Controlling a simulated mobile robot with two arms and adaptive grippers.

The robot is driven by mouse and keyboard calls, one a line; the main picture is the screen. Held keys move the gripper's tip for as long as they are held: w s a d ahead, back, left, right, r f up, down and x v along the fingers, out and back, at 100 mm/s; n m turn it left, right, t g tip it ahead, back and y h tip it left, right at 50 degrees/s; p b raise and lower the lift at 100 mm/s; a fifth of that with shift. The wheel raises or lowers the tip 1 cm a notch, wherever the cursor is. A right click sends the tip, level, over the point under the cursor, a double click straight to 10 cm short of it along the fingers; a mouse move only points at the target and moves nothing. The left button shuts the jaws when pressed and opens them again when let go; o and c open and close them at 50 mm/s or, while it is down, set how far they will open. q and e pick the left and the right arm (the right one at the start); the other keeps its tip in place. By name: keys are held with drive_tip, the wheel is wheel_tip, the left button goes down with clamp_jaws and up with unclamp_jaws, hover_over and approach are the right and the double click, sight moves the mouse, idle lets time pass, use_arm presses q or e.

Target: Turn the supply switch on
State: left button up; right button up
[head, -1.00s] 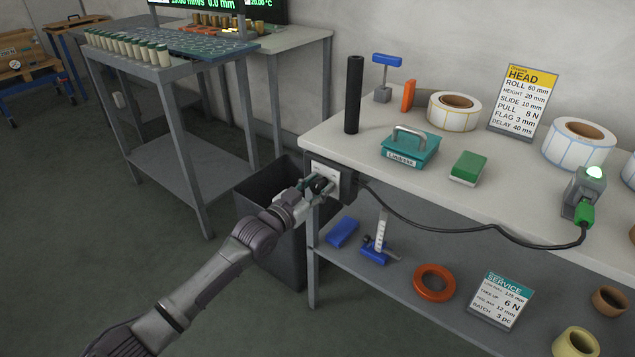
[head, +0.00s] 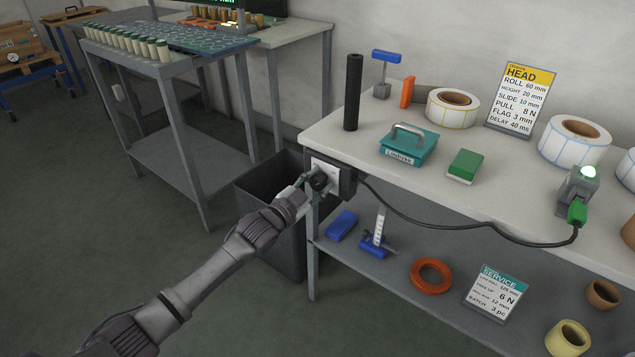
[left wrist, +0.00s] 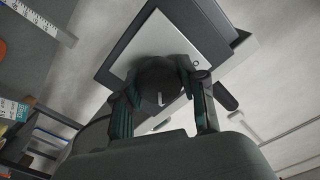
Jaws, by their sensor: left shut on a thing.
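The supply switch is a dark round knob (left wrist: 160,82) on a white plate (left wrist: 145,45) of a dark box. The box (head: 346,182) is fixed to the front left corner of the workbench. My left gripper (head: 318,184) is at the plate, and in the left wrist view its two fingers (left wrist: 163,100) are shut on the knob from both sides. A small light mark shows on the knob's face. The fingers hide part of the knob's rim. My right gripper is not in view.
The workbench (head: 335,130) holds a black roller (head: 353,92), a teal block with a handle (head: 409,146), a green block (head: 466,165) and label rolls (head: 452,105). A dark bin (head: 270,205) stands under the left arm. A shelf below carries tools and an orange ring (head: 431,276).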

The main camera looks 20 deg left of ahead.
use_arm(q)
drive_tip(key=o, duration=1.1)
drive_tip(key=shift+o, duration=0.2)
drive_tip(key=shift+s, duration=0.1)
drive_tip(key=v, duration=1.2)
